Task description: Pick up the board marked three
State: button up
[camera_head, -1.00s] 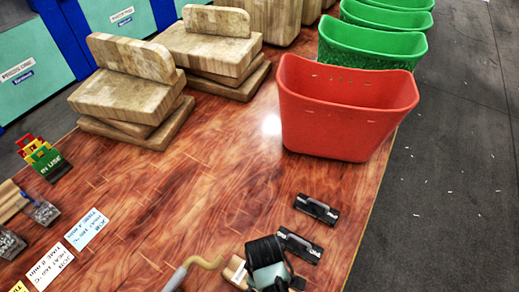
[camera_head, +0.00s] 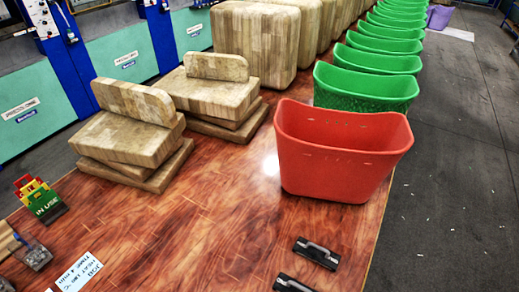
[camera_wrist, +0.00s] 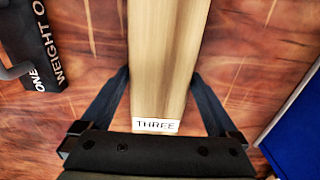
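In the wrist view, the board marked three is a long pale wooden strip (camera_wrist: 165,60) with a white label reading THREE at its near end. My gripper (camera_wrist: 161,75) has one dark finger on each side of this board. The fingertips look close against its long edges, but I cannot tell whether they touch or grip it. The near end of the board lies between the fingers, close to the black palm. My gripper is not seen in the head view, and the marked board is not identifiable there.
In the wrist view, a dark weight marked ONE (camera_wrist: 35,45) lies at the upper left and a blue surface (camera_wrist: 300,130) at the right. In the head view, a red bin (camera_head: 340,160) stands on the wooden table (camera_head: 200,225), with stacked wooden blocks (camera_head: 130,140) at left.

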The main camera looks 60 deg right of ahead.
jog(key=c, duration=1.2)
